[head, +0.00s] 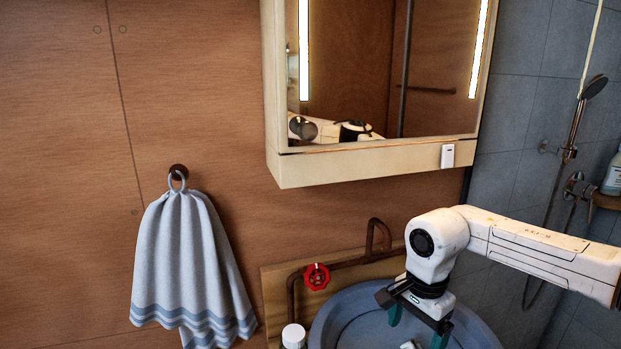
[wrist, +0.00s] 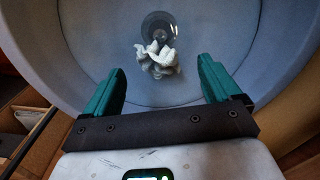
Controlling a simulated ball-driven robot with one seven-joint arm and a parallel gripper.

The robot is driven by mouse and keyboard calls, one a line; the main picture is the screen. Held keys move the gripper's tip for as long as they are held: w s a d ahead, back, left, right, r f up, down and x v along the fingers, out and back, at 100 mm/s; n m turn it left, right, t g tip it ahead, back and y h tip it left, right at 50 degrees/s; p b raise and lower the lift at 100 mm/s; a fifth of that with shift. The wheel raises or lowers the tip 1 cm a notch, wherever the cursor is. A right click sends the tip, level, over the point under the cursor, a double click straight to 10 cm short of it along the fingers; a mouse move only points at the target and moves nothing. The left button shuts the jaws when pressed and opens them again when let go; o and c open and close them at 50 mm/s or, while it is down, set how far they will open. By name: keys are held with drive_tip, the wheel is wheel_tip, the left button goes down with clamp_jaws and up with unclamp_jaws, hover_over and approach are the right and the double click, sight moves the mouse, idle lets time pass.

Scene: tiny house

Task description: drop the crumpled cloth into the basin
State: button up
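The blue-grey round basin (head: 345,316) stands at the lower right of the head view and fills most of the wrist view (wrist: 95,40). The crumpled cloth (wrist: 158,60), small and white, shows inside the basin, overlapping the lower part of the round drain (wrist: 158,27). A small pale bit in the basin at the bottom edge of the head view may be the same cloth. My gripper (head: 415,326) points down over the basin. In the wrist view its green fingers (wrist: 160,80) are wide apart, with nothing held between them; the cloth lies beyond them.
A red valve handle (head: 317,276) and a brown pipe (head: 375,243) are behind the basin. A mirror cabinet (head: 370,165) hangs above. A striped towel (head: 190,262) hangs at left. A white-capped bottle (head: 293,336) stands just left of the basin.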

drive_tip(key=shift+o, duration=0.3)
drive_tip(key=shift+r, duration=0.15)
wheel_tip(320, 180, up, 10)
drive_tip(key=shift+r+b, duration=0.25)
drive_tip(key=shift+b, duration=0.1)
